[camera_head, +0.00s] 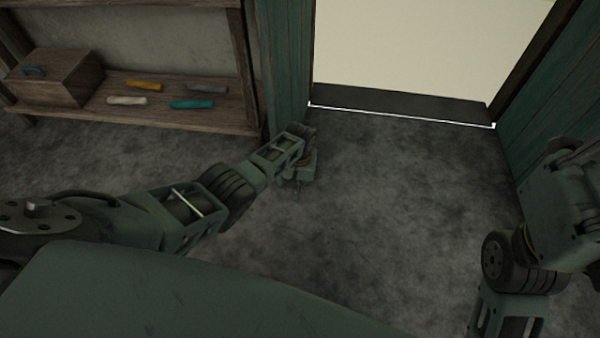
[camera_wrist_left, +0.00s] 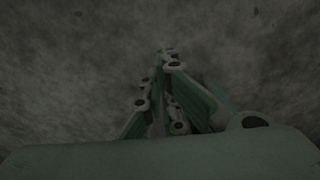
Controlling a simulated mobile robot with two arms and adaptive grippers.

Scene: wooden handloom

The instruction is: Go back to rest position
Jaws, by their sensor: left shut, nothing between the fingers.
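My left gripper (camera_head: 297,188) hangs at the end of my left arm, over the bare grey floor in the middle of the head view. In the left wrist view, its fingers (camera_wrist_left: 167,52) come together at the tips, shut with nothing between them. Only floor shows around the fingers there. My right arm shows bent at the right edge of the head view. Its gripper does not show.
A wooden shelf (camera_head: 225,117) at the upper left holds a wooden box (camera_head: 62,82) and several coloured pieces, among them a yellow one (camera_head: 144,86) and a teal one (camera_head: 192,104). A bright doorway (camera_head: 415,50) opens between green plank walls. The floor (camera_head: 400,210) before it is clear.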

